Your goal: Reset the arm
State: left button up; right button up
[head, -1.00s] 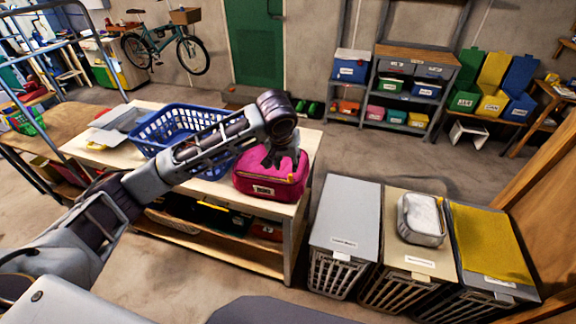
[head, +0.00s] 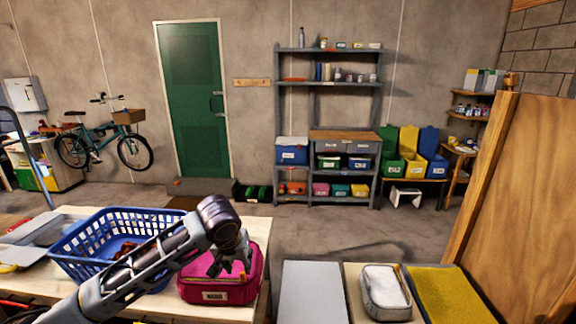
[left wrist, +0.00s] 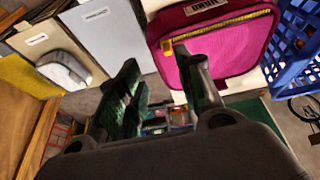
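My left arm reaches in from the left in the head view, and its gripper (head: 232,268) is at the pink zippered bag (head: 222,284) on the wooden table. In the left wrist view the two fingers (left wrist: 158,95) are spread apart with nothing held between them. The pink bag (left wrist: 225,60) lies beside and partly behind the right-hand finger there; I cannot tell whether they touch. My right gripper is in neither view.
A blue laundry basket (head: 75,262) stands on the table (head: 262,228) left of the bag. Hampers with grey (head: 312,292) and yellow (head: 452,295) lids stand to the right, a pale pouch (head: 386,290) on the middle one. Open floor (head: 335,235) lies behind them.

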pick_arm(q)
jog(key=s+d+f+m+h, duration=0.2)
jog(key=s+d+f, duration=0.3)
jog(key=s+f, duration=0.15)
jog(key=s+a+f+y, duration=0.1)
jog(key=s+a+f, duration=0.5)
jog(key=s, duration=0.3)
jog(key=s+a+f+y, duration=0.1)
jog(key=s+a+f, duration=0.55)
jog(key=s, duration=0.25)
notch_tip(320, 180, down, 33)
jog(key=s+g, duration=0.2)
jog(key=s, duration=0.1)
jog(key=s+a+f, duration=0.2)
jog(key=s+f, duration=0.8)
jog(key=s, duration=0.1)
jog(key=s+a+f+g, duration=0.1)
jog(key=s+a+f, duration=0.1)
jog(key=s+f, duration=0.8)
jog(key=shift+s+f, duration=0.2)
jog(key=shift+s, duration=0.3)
